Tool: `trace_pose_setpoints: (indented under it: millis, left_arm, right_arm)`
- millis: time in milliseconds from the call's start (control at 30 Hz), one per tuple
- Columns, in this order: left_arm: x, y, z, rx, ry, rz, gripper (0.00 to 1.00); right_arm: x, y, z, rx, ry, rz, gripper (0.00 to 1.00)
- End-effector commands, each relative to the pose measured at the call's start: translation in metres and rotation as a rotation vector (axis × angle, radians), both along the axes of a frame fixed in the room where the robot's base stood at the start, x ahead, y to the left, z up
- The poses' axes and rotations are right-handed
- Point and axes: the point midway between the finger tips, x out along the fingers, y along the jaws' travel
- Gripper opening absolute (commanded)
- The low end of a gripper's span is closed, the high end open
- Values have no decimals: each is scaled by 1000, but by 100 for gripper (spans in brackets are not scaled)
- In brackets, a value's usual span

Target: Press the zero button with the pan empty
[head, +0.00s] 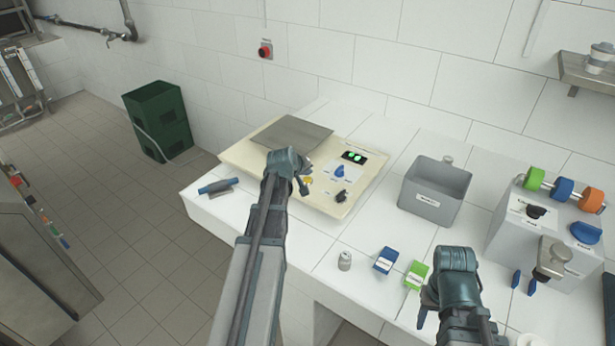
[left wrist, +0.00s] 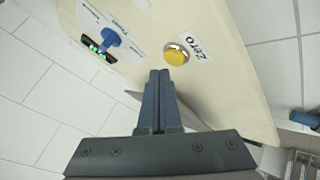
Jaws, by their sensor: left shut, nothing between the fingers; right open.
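The cream weighing scale (head: 250,153) stands on the white tiled counter. Its flat grey pan (head: 290,133) is empty. The yellow zero button (head: 309,180) is on the scale's panel, partly covered by my left gripper. In the left wrist view the yellow button (left wrist: 176,54) sits beside a "Zero" label. My left gripper (left wrist: 160,72) is shut and empty, its fingertips just short of the button in that picture; I cannot tell whether they touch it. It also shows in the head view (head: 304,187). My right gripper (head: 428,305) is open, over the counter's front right.
A blue knob (head: 339,171), a black knob (head: 341,196) and a lit green display (head: 354,156) are on the panel. A grey bin (head: 435,190), a small can (head: 345,260), blue (head: 385,260) and green (head: 416,275) boxes and a blue-handled tool (head: 217,186) stand around.

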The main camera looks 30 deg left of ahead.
Motion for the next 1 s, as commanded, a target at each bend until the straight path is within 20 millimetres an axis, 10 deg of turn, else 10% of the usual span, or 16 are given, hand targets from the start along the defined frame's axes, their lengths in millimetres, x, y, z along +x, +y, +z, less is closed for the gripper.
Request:
trace_pose_setpoints:
  millis: [1000]
  left_arm:
    - [0, 0, 61, 0, 0, 0, 0]
  right_arm:
    - [0, 0, 61, 0, 0, 0, 50]
